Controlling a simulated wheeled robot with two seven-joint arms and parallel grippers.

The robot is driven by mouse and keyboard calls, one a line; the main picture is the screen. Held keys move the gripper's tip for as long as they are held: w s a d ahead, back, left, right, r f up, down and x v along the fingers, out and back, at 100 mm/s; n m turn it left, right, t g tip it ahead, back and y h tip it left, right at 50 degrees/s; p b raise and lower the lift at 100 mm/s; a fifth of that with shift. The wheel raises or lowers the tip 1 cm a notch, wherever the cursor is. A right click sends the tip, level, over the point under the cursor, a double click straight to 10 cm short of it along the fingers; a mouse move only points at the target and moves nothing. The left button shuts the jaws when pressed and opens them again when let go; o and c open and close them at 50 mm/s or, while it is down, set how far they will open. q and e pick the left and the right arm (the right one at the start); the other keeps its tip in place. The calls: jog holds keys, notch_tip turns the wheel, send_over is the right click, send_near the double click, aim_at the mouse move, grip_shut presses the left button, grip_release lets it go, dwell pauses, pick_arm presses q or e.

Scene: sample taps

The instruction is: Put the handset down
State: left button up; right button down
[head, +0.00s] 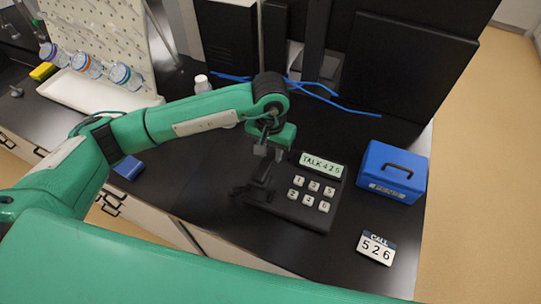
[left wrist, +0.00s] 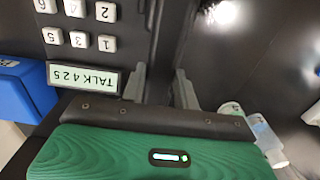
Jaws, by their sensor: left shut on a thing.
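The black desk phone (head: 312,213) has white number keys and a pale display (head: 321,165) reading "TALK 425". The phone's keys and display also show upside down in the left wrist view (left wrist: 83,76). My left gripper (head: 262,178) is over the phone's left side, shut on the dark handset (head: 257,192). In the left wrist view, the handset (left wrist: 168,45) is between the two grey fingers of the gripper (left wrist: 160,85), alongside the keypad. Dark on dark, I cannot tell whether the handset touches its rest. My right gripper is not in view.
A card (head: 376,247) reading "CALL 526" lies right of the phone. A blue box (head: 392,172) with a black handle stands behind it. A blue cable (head: 330,98) crosses the back. A white tray (head: 95,92) and bottles are at the left.

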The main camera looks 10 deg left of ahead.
aim_at(271, 155)
pick_arm(q)
notch_tip(271, 155, down, 4)
jog(key=shift+f+p, duration=0.1)
jog(key=shift+p, duration=0.6)
jog(key=shift+f, duration=0.1)
jog(key=shift+f+b, duration=0.1)
jog(key=shift+b, duration=0.2)
jog(key=o, duration=1.1)
jog(key=shift+c, duration=0.2)
